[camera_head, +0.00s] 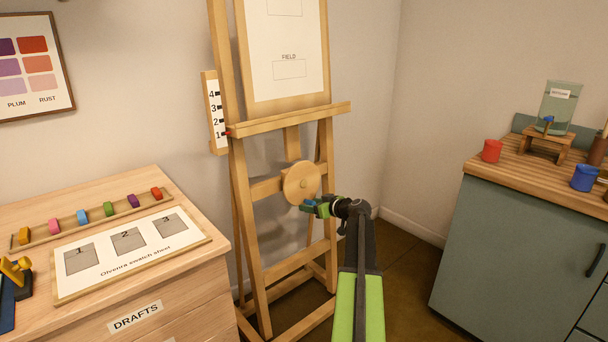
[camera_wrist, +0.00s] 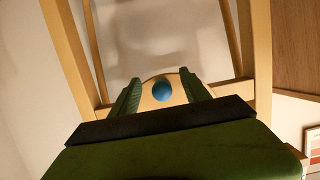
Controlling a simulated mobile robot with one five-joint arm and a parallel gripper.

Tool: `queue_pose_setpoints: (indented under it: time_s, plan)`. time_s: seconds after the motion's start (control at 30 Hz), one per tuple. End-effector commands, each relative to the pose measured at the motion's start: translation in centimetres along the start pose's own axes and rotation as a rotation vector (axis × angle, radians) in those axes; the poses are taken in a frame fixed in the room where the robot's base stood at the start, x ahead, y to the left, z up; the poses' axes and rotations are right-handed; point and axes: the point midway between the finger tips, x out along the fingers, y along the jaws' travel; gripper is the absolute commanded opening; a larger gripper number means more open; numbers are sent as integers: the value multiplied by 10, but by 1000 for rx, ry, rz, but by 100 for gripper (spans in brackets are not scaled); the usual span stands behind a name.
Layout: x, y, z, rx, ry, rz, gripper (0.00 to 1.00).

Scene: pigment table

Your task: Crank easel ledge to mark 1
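The wooden easel (camera_head: 258,265) stands against the wall. Its ledge (camera_head: 290,118) carries a small red pointer (camera_head: 229,133) at the left end, about level with mark 1 on the scale board (camera_head: 214,112). A round wooden crank disc (camera_head: 298,178) sits below the ledge, with a blue knob (camera_head: 309,202) at its lower edge. My gripper (camera_head: 315,206) is at that knob. In the wrist view, the blue knob (camera_wrist: 163,91) lies between my two green fingers, with gaps visible on both sides. My fingers are open.
A drafts cabinet (camera_head: 190,275) with a swatch sheet (camera_head: 75,283) and several coloured blocks stands at left. A grey-green cabinet (camera_head: 500,255) with red (camera_head: 491,151) and blue (camera_head: 585,178) cups stands at right.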

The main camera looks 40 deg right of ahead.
Motion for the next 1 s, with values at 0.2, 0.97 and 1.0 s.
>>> queue_pose_setpoints:
  time_s: [0.2,0.97,1.0]
  plan:
    - [0,0,0,0,-1,0,55]
    - [-80,0,20,0,-1,2,55]
    - [-83,0,21,0,-1,2,55]
